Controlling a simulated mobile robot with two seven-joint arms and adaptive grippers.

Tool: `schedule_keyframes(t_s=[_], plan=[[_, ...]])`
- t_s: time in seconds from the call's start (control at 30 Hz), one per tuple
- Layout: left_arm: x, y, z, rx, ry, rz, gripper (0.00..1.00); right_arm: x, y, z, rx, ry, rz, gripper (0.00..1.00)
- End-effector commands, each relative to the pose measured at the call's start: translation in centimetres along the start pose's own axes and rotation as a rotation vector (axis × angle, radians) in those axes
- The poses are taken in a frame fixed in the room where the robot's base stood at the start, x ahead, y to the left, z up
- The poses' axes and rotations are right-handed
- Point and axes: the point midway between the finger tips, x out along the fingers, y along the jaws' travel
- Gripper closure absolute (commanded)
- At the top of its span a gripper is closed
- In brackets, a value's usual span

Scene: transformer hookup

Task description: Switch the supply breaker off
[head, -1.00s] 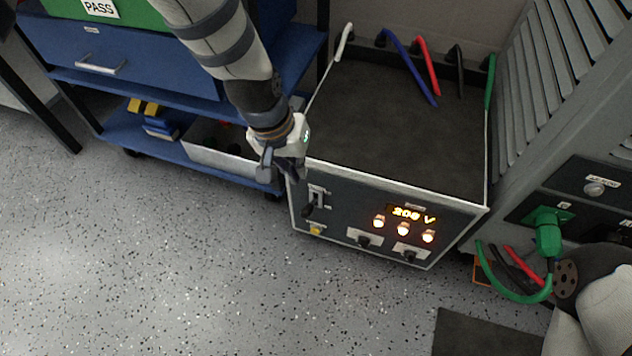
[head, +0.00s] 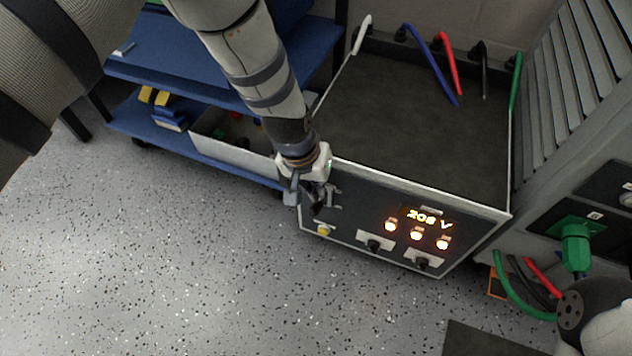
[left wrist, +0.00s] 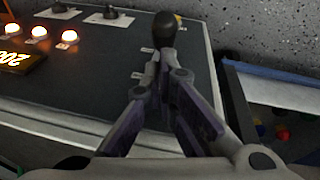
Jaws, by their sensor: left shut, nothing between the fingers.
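The grey supply box (head: 465,245) stands on the floor with its front panel toward me. Its lit display (head: 428,217) reads roughly 206 V. The breaker is at the left end of the panel and is mostly covered by my left gripper (head: 312,204) in the head view. In the left wrist view its black rounded handle (left wrist: 165,27) stands just beyond the tips of my left gripper (left wrist: 166,62). The left fingers are shut with nothing between them. I cannot tell whether they touch the handle. My right gripper is not visible.
Three lit lamps (head: 416,233), two black knobs (head: 374,245) and a yellow button (head: 323,230) are on the panel. A blue cart (head: 135,118) with a grey bin stands left. A green plug (head: 576,245) and cables are at right.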

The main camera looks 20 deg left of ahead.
Motion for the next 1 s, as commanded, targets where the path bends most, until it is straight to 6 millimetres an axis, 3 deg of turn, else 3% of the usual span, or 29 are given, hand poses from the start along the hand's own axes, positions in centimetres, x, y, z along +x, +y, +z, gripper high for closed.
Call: schedule_keyframes(t_s=[1.0], plan=[[0.3,-0.2,0.6,0.019,0.144,0.02,1.0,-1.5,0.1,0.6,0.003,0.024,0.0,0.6]])
